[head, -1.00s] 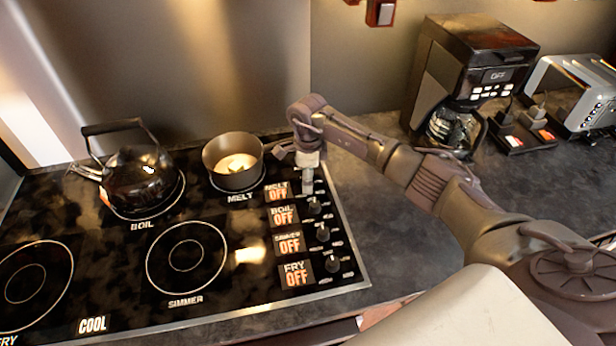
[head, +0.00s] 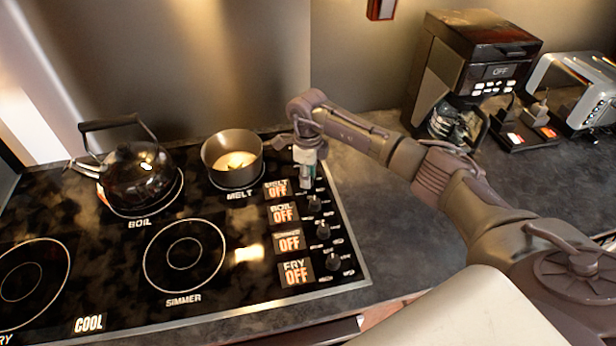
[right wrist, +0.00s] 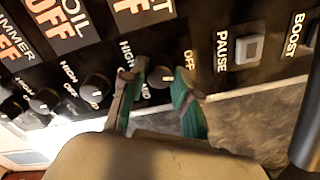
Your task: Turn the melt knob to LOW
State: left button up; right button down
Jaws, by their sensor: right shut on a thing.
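The melt knob (right wrist: 159,77) is a dark round knob on the stove's control strip, with OFF printed beside it. My right gripper (right wrist: 155,84) is shut on it, with one green-padded finger on each side. In the head view my right gripper (head: 306,182) points down at the back end of the knob row and hides most of the melt knob. The melt display (head: 278,189) beside it reads OFF. My left gripper is not in view.
The boil knob (head: 314,203), simmer knob (head: 323,231) and fry knob (head: 333,262) line up in front; their displays read OFF. A pot (head: 232,160) stands on the melt burner and a black kettle (head: 139,178) on the boil burner. A coffee maker (head: 470,60) and toaster (head: 575,90) stand right.

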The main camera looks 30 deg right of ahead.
jog(key=m+b, duration=0.1)
jog(key=m, duration=0.4)
jog(key=shift+m, duration=0.3)
jog(key=m+b, duration=0.1)
jog(key=m, duration=0.3)
jog(key=shift+m, duration=0.4)
jog(key=c, duration=0.9)
grip_release()
jog(key=shift+o, duration=0.2)
notch_tip(320, 180, up, 12)
